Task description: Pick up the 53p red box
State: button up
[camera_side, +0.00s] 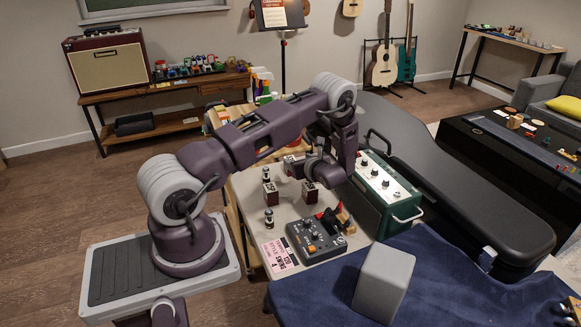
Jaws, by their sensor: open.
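Several small dark red boxes with pale tops stand on the light work mat (245,190). One red box (270,194) is left of my gripper and another red box (309,194) is just below it. A reddish, pale-labelled thing (292,166) shows behind, partly covered by my wrist. No marking is legible, so I cannot tell which is the 53p one. My gripper (307,178) hangs over the mat, small and partly hidden by my wrist. It is open, and I see nothing held.
A grey pedal with knobs (316,237) and a pink printed card (279,257) lie in front. A green amplifier-like box (385,190) and black guitar case (455,180) bound the right. A grey block (383,282) stands on blue cloth (450,290).

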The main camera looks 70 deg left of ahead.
jog(key=shift+m, duration=0.4)
jog(key=x, duration=0.8)
jog(key=f+x, duration=0.1)
jog(key=x, duration=0.4)
jog(key=shift+w+d+f, duration=0.1)
jog(key=shift+d, duration=0.15)
grip_shut()
